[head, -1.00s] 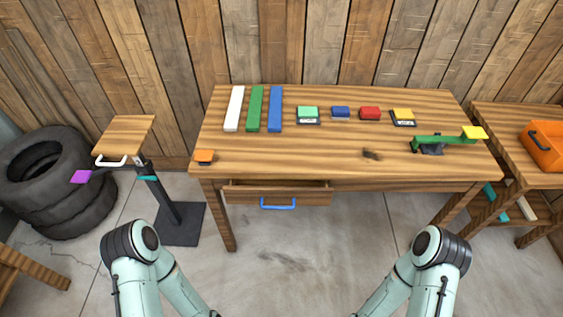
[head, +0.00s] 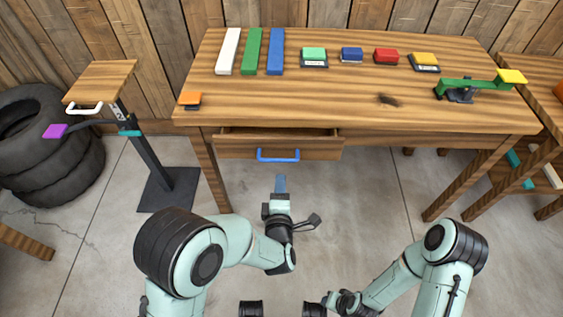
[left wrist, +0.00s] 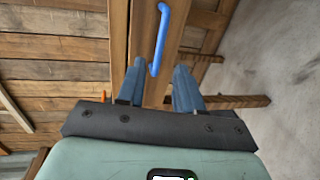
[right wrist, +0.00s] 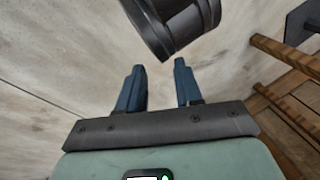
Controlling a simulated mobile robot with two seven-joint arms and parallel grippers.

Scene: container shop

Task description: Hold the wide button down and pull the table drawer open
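The table drawer (head: 300,150) shows a narrow dark gap above its front, so it stands slightly out. Its blue handle (head: 278,156) also shows in the left wrist view (left wrist: 161,38). My left gripper (head: 281,183) is below and in front of the handle. In the left wrist view its fingers (left wrist: 160,68) are apart and empty, with the handle just ahead of them. My right gripper (right wrist: 159,66) is open and empty over the floor. An orange button (head: 190,98) is at the table's left front corner. I cannot tell which button is the wide one.
On the table (head: 300,100) are white, green and blue bars (head: 276,52), several small colored blocks (head: 386,56) and a green lever (head: 470,86) with a yellow pad. A stand (head: 100,82) with a purple pad (head: 55,131) and tires (head: 50,150) are at left. Floor before the table is clear.

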